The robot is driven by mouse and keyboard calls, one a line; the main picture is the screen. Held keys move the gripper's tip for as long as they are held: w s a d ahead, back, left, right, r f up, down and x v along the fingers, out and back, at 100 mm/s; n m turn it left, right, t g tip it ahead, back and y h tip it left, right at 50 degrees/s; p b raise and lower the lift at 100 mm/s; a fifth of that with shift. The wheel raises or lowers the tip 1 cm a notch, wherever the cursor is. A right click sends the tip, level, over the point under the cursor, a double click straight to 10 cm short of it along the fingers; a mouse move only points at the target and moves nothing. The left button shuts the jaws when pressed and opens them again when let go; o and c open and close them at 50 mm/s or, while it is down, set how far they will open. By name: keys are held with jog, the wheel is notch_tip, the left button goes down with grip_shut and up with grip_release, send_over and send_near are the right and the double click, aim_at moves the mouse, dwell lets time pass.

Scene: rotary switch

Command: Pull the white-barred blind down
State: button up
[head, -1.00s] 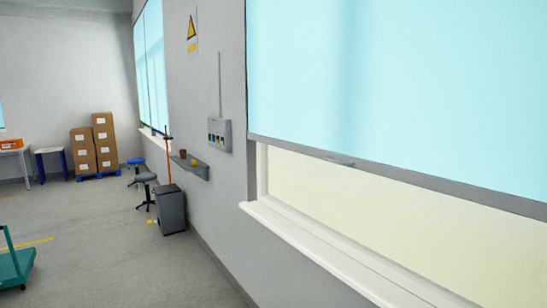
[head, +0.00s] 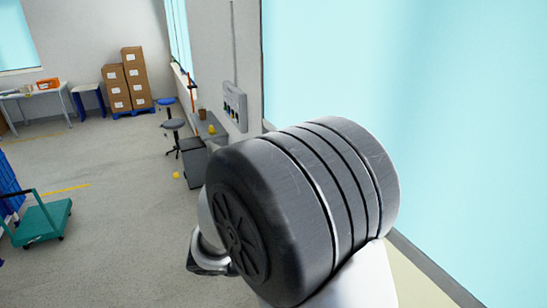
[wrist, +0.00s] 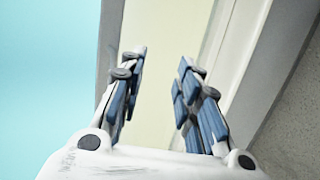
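The blind (head: 475,130) is a light blue sheet at the right of the head view. Its pale grey bottom bar (head: 435,268) shows at the lower right, partly hidden by my arm. In the wrist view the blind (wrist: 50,70) fills the left side, with its grey-white bar (wrist: 110,45) running beside the left finger. My gripper (wrist: 160,62) has its two blue-padded fingers apart, with nothing seen held between them. The bar lies left of the fingers, not between them; whether it touches the left finger I cannot tell. The gripper is not visible in the head view.
Cream window pane (wrist: 165,25) and a white frame (wrist: 250,45) show behind and right of the fingers. A switch box (head: 235,106) is on the wall. A dark bin (head: 193,160), stools and a green trolley (head: 42,222) stand on the floor at left.

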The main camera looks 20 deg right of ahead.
jog(key=w+a+r+n+t+h+p, duration=0.1)
jog(key=w+r+n+t+h+p, duration=0.1)
jog(key=w+r+t+h+p, duration=0.25)
jog(key=shift+g+y, duration=0.55)
jog(key=shift+g, duration=0.2)
jog(key=p+x, duration=0.1)
jog(key=x, duration=0.4)
jog(key=w+p+x, duration=0.1)
jog(key=x, duration=0.5)
jog(key=f+p+x, duration=0.1)
jog(key=x, duration=0.5)
jog(key=shift+w, duration=0.3)
grip_shut()
